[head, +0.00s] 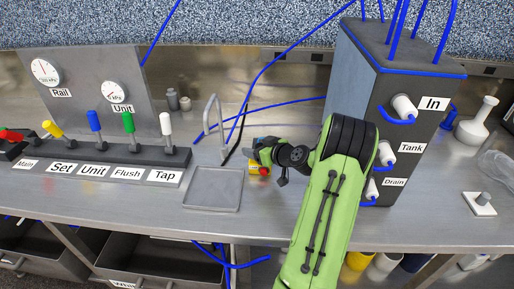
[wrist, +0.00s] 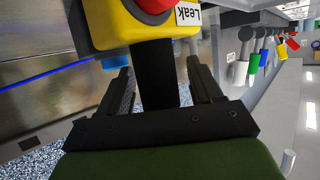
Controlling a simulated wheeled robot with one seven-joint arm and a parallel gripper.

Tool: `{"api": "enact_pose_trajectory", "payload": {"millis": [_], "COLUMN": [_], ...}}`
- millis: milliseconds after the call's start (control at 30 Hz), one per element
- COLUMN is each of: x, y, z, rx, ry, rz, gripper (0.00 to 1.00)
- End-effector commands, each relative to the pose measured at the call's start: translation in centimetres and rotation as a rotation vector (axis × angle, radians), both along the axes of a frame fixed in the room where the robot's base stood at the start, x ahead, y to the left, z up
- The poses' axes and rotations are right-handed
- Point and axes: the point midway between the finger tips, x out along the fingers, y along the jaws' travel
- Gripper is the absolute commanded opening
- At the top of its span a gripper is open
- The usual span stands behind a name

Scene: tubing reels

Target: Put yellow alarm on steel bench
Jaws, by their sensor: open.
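The yellow alarm (head: 257,170) has a red button and stands on the steel bench (head: 130,208), right of the shallow grey tray; my arm hides part of it. In the wrist view the yellow alarm (wrist: 108,27) fills the top, with a "Leak" label, a red button and a blue part below. My gripper (head: 262,153) is at the alarm. In the wrist view my gripper (wrist: 160,82) is open, its two fingers on either side of a black stem-like part below the yellow body. Gaps show beside the stem, and I cannot tell whether either finger touches the alarm.
The grey tray (head: 213,207) lies left of the alarm. A lever panel (head: 100,170) with coloured handles stands further left. A large grey tank box (head: 385,65) with white fittings and blue tubes stands right. Bare bench lies in front.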

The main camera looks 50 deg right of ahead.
Motion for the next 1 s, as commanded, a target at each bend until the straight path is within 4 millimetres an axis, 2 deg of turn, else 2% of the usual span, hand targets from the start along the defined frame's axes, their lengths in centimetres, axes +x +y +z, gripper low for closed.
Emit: {"api": "enact_pose_trajectory", "payload": {"millis": [67,300,433,600,700,767,867,933,1000], "x": [-1.0,-7.0,-9.6,-11.0,-11.0,-10.5,-8.2,-6.6,-6.1], "y": [-0.1,0.6,0.9,1.2,1.3,2.1,6.4,11.3,16.5], "z": [0.7,3.0,4.1,4.8,4.8,5.0,5.7,6.4,7.1], "rx": [-0.001,-0.002,-0.001,0.0,0.001,0.001,0.01,0.015,0.015], "ry": [0.0,0.001,0.0,0.0,0.001,0.016,0.102,0.208,0.324], "rz": [-0.005,-0.008,-0.005,-0.002,0.002,0.021,0.113,0.198,0.262], "gripper": [0.65,0.65,0.65,0.65,0.65,0.65,0.65,0.65,0.65]}}
